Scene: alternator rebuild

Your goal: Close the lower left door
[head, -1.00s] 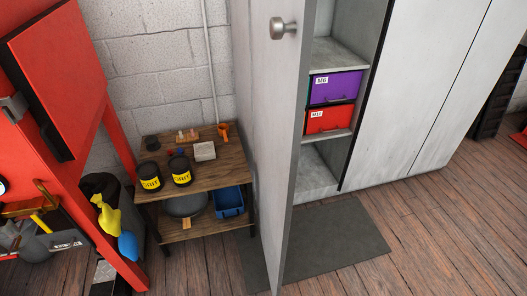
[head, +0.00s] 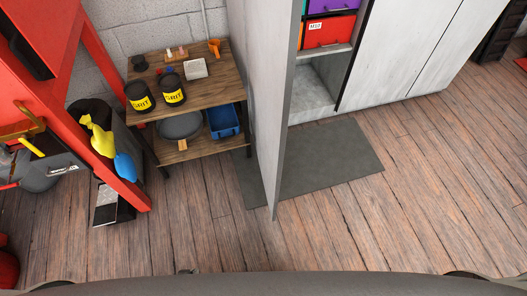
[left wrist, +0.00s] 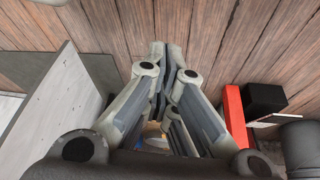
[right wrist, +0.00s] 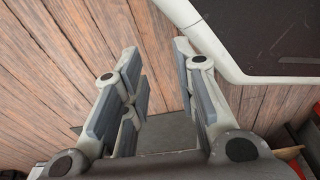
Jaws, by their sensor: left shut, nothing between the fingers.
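A tall grey door (head: 262,110) stands wide open at the left side of the grey cabinet (head: 385,65) in the head view. Its panel is seen at a steep angle, and its upper part with the knob is out of frame. My right gripper (right wrist: 157,72) is open and empty above the floor. Neither gripper is clearly seen in the head view.
A red bin (head: 327,31) sits on a cabinet shelf. A grey mat (head: 335,160) lies before the cabinet. A wooden side table (head: 217,85) with black grit tubs stands left of the door. A red frame (head: 108,150) is farther left. The floor in front is open.

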